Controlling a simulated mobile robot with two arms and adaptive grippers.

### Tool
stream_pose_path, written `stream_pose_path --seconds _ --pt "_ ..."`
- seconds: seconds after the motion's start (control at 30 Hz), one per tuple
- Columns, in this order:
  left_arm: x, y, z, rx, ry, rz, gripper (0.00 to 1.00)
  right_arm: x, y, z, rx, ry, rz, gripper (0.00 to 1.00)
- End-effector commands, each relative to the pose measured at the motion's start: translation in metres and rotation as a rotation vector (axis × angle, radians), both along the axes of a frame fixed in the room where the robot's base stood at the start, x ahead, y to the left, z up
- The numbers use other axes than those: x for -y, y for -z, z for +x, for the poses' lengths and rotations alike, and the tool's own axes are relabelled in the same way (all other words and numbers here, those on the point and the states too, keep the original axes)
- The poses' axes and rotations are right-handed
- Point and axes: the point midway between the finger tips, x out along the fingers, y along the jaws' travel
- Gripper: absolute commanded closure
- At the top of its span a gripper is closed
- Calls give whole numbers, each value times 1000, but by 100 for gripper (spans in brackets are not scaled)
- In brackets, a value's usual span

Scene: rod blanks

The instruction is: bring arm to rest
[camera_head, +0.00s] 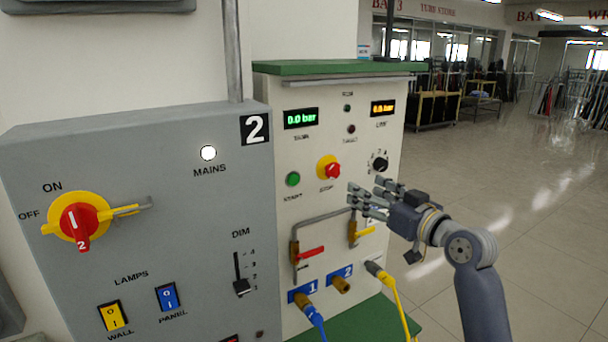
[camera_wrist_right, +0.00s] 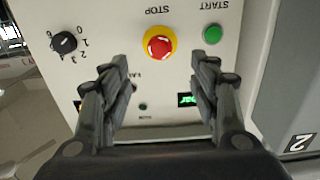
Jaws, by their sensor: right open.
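My right gripper (camera_head: 368,200) is in front of the right part of the cream control panel (camera_head: 268,200) in the head view. In the right wrist view its two fingers (camera_wrist_right: 160,82) stand wide apart with nothing between them. The red stop button on its yellow ring (camera_wrist_right: 160,44) shows beyond the fingertips, with a gap to each finger. In the head view the stop button (camera_head: 330,169) is just left of and above the fingertips. I cannot tell whether any fingertip touches the panel. My left gripper does not show.
A grey switch box (camera_head: 150,190) with a red rotary switch (camera_head: 80,222) stands at left. The green start button (camera_head: 293,179), a black dial (camera_head: 379,164), red lever (camera_head: 312,252), yellow lever (camera_head: 362,233) and hoses (camera_head: 400,303) are near the gripper. Open floor (camera_head: 530,210) lies at right.

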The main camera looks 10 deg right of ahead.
Motion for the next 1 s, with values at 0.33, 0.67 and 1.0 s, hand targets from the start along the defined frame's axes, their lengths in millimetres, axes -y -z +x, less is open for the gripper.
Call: stream_pose_path --seconds 0.33,0.67,1.0 --pt "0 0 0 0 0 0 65 -40 165 -60 -340 1 -129 44" --pt "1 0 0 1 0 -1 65 -66 330 -217 -800 50 -276 44" --pt "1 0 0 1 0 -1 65 -66 386 -354 -1111 127 -348 44"
